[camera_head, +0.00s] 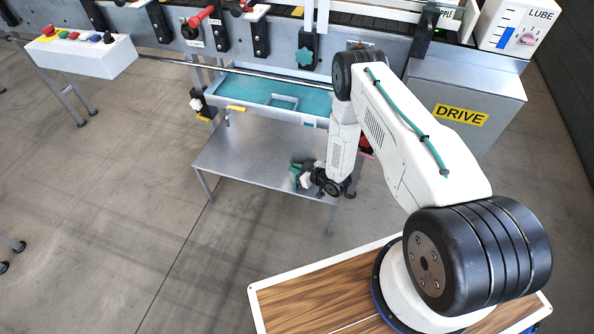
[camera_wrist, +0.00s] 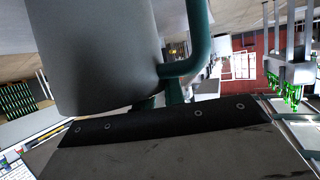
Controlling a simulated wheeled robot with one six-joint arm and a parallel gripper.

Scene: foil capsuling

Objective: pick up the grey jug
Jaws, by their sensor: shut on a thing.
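The grey jug (camera_wrist: 95,55) fills the upper left of the wrist view, with its dark green handle (camera_wrist: 203,40) on its right side. My gripper (camera_wrist: 163,98) is shut on the jug at the lower part of the handle. In the head view my gripper (camera_head: 300,175) is over the right part of the low metal table (camera_head: 235,155). The jug's body cannot be made out clearly there. I cannot tell whether the jug touches the table.
A teal-lined tray (camera_head: 255,90) under the machine lies just behind the table. The grey drive box (camera_head: 465,95) stands to the right, and a white button box (camera_head: 85,55) is at the far left.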

